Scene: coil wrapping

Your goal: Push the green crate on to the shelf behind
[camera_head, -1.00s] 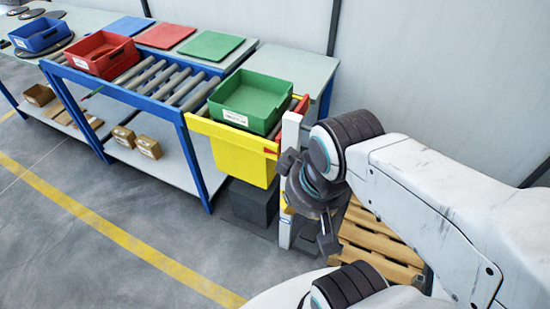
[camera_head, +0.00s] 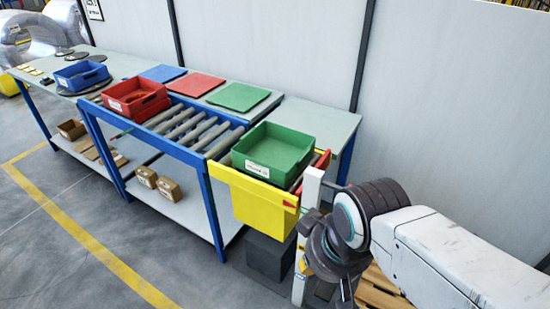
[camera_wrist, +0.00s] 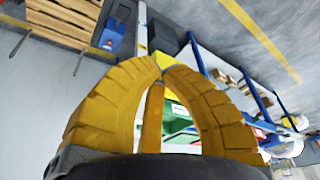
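The green crate (camera_head: 280,145) has a white label on its front. It sits upright at the right end of the roller line, over the yellow bin (camera_head: 262,205). The grey shelf surface (camera_head: 312,118) runs behind it. My gripper's dark wrist part (camera_head: 345,255) is to the right of and below the crate, apart from it, by a white post. Its fingers are mostly hidden there. In the wrist view, my gripper's yellow fingers (camera_wrist: 160,66) meet at the tips with nothing seen held. A green patch (camera_wrist: 180,109) between them looks like the crate.
The white post (camera_head: 307,220) stands between my arm and the yellow bin. A red crate (camera_head: 135,98) and a blue crate (camera_head: 82,75) stand farther left. Flat blue, red and green (camera_head: 238,97) panels lie on the back shelf. A pallet (camera_wrist: 65,18) shows in the wrist view.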

